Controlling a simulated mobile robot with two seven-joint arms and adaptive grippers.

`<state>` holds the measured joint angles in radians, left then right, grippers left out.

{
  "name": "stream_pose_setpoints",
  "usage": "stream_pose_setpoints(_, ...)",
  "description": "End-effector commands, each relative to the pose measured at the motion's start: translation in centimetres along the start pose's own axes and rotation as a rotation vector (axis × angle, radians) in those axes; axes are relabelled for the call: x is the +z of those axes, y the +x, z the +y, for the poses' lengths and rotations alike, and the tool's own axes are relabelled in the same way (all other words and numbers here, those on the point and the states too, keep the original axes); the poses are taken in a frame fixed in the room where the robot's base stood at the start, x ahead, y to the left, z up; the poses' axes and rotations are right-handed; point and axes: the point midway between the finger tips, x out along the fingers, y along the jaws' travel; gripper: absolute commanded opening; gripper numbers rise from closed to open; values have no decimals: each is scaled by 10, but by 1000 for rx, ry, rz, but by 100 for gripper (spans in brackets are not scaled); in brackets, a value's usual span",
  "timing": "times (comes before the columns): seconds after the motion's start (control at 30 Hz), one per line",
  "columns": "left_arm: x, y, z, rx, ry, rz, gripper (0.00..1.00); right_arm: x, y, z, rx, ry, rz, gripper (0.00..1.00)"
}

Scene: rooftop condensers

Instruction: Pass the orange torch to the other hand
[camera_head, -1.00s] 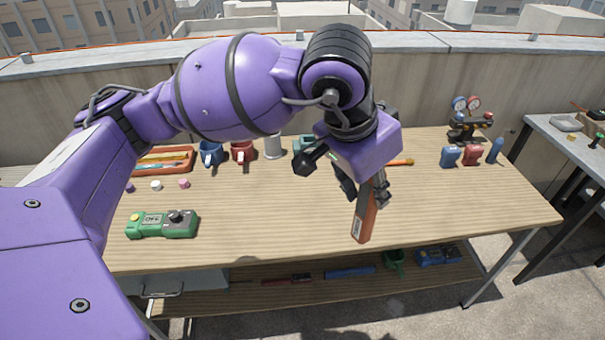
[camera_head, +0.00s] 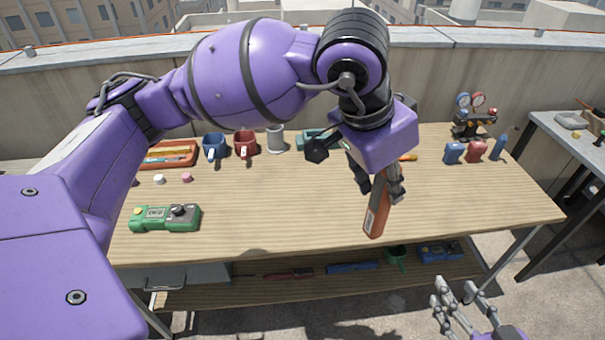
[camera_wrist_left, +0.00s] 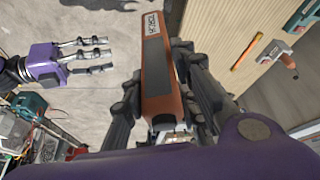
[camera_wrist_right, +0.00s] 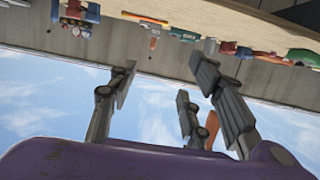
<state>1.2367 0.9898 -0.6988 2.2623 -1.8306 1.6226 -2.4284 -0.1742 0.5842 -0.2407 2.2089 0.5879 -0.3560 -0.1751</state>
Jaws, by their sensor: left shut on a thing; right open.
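The orange torch (camera_head: 377,212) has a dark grip strip and a pale label. My left gripper (camera_head: 382,188) is shut on it and holds it tilted, with its lower end hanging down above the front part of the table. The left wrist view shows the torch (camera_wrist_left: 155,75) between the dark fingers, its labelled end pointing away from the palm. My right gripper (camera_head: 454,293) is open and empty, low at the right in front of the table. It also shows in the left wrist view (camera_wrist_left: 95,55), fingers spread, apart from the torch.
The wooden table (camera_head: 270,210) carries a green meter (camera_head: 165,218), a blue mug (camera_head: 214,147), a red mug (camera_head: 245,145), an orange tray (camera_head: 170,154) and a gauge set (camera_head: 472,115). A lower shelf (camera_head: 225,289) holds tools. The table's middle is clear.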

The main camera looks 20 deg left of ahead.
Motion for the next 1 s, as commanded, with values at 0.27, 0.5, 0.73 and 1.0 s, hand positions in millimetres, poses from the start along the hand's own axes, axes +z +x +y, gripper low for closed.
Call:
stream_pose_setpoints(0.27, 0, 0, 0, 0, 0, 1, 0, -133, -22, -68, -314, -64, 201, 45)
stream_pose_setpoints(0.5, 0, 0, 0, 0, 0, 1, 0, -166, -45, -101, -427, -22, 273, 45)
stream_pose_setpoints(0.73, 0, 0, 0, 0, 0, 1, 0, -171, -38, -105, -426, -49, 291, 45)
stream_pose_setpoints(1.0, -1, 0, 0, 0, 0, 2, 0, -181, -6, -120, -424, -45, 294, 45)
